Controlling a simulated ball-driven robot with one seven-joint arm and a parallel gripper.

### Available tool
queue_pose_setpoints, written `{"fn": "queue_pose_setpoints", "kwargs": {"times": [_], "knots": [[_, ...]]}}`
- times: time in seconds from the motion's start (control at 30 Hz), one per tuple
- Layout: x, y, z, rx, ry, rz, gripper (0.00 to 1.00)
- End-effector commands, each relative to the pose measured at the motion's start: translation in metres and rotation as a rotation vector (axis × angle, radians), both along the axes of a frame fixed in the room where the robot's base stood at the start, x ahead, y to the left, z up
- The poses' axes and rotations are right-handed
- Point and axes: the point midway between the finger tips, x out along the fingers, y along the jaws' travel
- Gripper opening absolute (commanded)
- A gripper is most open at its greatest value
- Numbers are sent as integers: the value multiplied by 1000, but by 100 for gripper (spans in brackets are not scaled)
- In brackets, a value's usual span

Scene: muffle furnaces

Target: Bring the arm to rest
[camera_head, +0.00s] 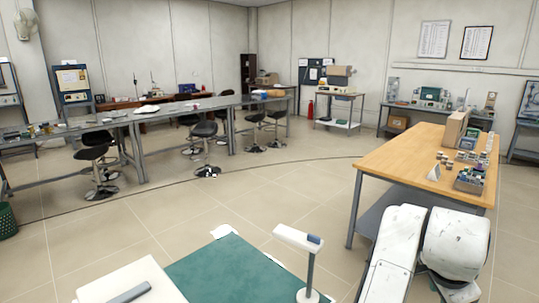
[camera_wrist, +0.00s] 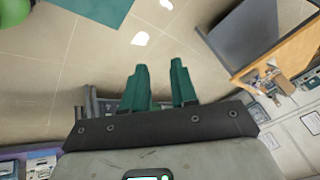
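My gripper (camera_wrist: 158,66) shows in the wrist view as two green fingers with a clear gap between them. It is open, with nothing between the fingers, and hangs over the tiled floor, clear of the furniture. In the head view my white arm links fill the lower right, in front of the wooden table (camera_head: 410,162). The gripper itself is not visible in the head view. The wooden table also shows at the upper right of the wrist view (camera_wrist: 283,52).
A teal surface (camera_head: 225,272) with a white lamp-like stand (camera_head: 308,270) lies at the bottom of the head view. Several small containers and a tray (camera_head: 470,181) are on the wooden table. Stools (camera_head: 205,130) stand by a grey bench at left. The middle floor is clear.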

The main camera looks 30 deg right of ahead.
Motion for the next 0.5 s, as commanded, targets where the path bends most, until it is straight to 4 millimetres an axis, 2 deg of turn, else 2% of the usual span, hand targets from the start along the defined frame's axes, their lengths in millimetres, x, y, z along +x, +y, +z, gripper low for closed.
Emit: {"fn": "queue_pose_setpoints", "kwargs": {"times": [0.13, 0.27, 0.37, 0.5], "knots": [[0, -5, -19, -121, 112, 275, 28], [1, 5, -46, -181, 220, 536, 28], [-3, 20, -74, -197, 305, 744, 28], [-19, 51, -121, -177, 412, 1041, 28]]}}
